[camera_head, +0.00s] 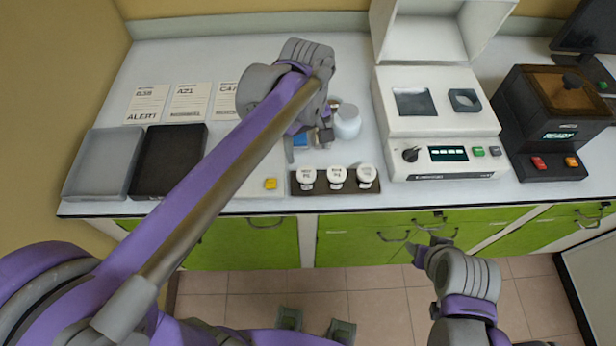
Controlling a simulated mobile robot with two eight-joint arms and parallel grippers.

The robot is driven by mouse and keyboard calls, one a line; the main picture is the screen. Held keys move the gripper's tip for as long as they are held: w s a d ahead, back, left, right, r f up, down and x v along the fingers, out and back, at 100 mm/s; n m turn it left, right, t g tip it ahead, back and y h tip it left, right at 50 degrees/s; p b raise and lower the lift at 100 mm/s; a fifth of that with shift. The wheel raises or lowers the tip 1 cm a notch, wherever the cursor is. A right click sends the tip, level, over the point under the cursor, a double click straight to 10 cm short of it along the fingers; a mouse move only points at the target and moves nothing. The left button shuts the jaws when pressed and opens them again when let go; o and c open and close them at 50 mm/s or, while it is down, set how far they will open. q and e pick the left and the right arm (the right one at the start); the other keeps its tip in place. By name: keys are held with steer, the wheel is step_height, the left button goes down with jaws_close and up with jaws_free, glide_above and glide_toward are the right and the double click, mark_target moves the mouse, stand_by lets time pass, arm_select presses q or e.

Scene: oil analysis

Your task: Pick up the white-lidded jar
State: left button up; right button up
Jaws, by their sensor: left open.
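A jar with a pale, whitish round top (347,122) stands on the white counter, left of the white instrument. My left gripper (306,147) is open and just left of this jar, low over the counter. No jar shows between its fingers, and a small blue patch shows there. Part of the jar's far side is close to my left wrist and partly hidden. Three small white-capped containers (336,176) stand in a dark rack in front of it. My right gripper (426,247) is in front of the green drawers, away from the jar; its finger gap is unclear.
A white instrument (442,160) stands right of the jar, and a dark heater-like machine (552,125) is farther right. A grey tray (103,190) and a black tray (147,192) lie at left, with label cards (189,103) behind. My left arm crosses the counter.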

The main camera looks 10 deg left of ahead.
arm_select(q)
steer(key=shift+w+d+f, duration=0.15)
steer(key=shift+f, duration=0.25)
glide_above(306, 173)
steer(key=f, duration=0.4)
steer(key=shift+w+d+f, duration=0.25)
steer(key=shift+w, duration=0.05)
steer(key=shift+s+a+f, duration=0.1)
steer(key=shift+s+f, duration=0.05)
steer(key=shift+f, duration=1.25)
steer(key=shift+s+a+f, duration=0.1)
steer(key=shift+s+f, duration=0.05)
steer(key=shift+f, duration=1.2)
steer(key=shift+c, duration=0.3)
steer(key=c, duration=1.4)
